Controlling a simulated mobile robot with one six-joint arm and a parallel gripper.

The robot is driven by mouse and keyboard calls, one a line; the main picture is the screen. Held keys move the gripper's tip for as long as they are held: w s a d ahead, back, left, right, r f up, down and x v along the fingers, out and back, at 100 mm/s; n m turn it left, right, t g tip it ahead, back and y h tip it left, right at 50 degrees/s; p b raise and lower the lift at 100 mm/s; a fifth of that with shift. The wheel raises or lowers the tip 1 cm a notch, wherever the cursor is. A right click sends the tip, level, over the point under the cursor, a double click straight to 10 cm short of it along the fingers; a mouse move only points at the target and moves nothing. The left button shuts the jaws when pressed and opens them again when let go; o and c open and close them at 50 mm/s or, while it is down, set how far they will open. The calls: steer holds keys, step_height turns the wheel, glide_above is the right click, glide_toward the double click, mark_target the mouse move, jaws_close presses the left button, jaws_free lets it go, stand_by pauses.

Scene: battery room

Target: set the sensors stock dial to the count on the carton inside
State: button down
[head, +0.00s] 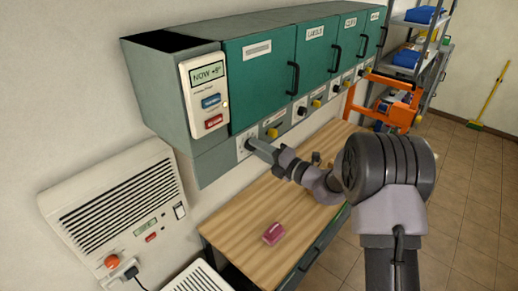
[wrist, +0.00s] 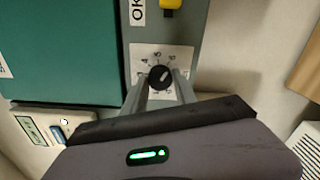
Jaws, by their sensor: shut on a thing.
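No carton is in view.
More shut green doors, one labelled LABELS (head: 314,33), run right, with dials and yellow switches (head: 272,133) below. A wooden bench (head: 240,222) holds a pink object (head: 273,233). A control box reading NOW (head: 208,75) hangs left, above a vented wall unit (head: 118,215). Open floor lies right.

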steer(key=c, duration=1)
jaws_free()
steer(key=b+v, duration=0.3)
steer(key=v, duration=1.4)
steer(key=shift+s, duration=0.2)
steer(key=shift+d, duration=0.15)
